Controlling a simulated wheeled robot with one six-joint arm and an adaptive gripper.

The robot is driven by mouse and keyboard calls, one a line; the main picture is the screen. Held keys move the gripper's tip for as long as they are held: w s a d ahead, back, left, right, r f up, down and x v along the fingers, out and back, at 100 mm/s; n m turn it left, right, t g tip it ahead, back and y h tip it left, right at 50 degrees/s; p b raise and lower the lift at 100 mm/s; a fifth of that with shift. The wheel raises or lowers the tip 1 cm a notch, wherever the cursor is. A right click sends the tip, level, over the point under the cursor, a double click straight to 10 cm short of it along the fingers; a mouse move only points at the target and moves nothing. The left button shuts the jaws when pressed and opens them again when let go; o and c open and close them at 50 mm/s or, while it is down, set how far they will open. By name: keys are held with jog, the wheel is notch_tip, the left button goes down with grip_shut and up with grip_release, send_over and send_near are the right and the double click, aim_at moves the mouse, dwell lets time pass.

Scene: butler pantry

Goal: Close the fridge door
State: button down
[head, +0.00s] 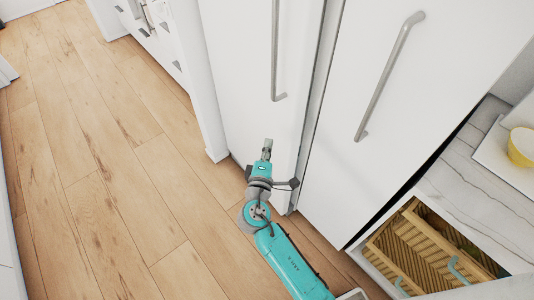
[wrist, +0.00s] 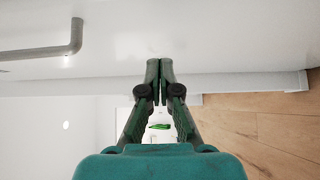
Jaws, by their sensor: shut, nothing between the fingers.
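The white fridge has two tall doors. The left door (head: 245,75) carries a vertical grey bar handle (head: 278,55). The right door (head: 420,105) has a longer bar handle (head: 388,80), and its front stands out of line with the left door. A grey strip shows between the doors; I cannot tell how wide any opening is. My gripper (head: 267,143) is shut and empty, low in front of the left door, below its handle. In the wrist view the fingertips (wrist: 159,62) meet over a white panel (wrist: 200,30) with a handle (wrist: 50,50); contact is unclear.
Wooden floor (head: 100,170) is open to the left. White drawers (head: 155,30) stand at the upper left. A marble counter (head: 470,175) at the right holds a yellow bowl (head: 521,147). Below it are woven baskets (head: 420,245). Floor also shows in the wrist view (wrist: 270,130).

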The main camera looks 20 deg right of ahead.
aim_at(282, 121)
jog(key=shift+w+d, duration=0.8)
jog(key=shift+d, duration=0.25)
jog(key=shift+w+d, duration=0.8)
jog(key=shift+d, duration=0.3)
jog(key=shift+w+d, duration=0.8)
jog(key=shift+d, duration=0.25)
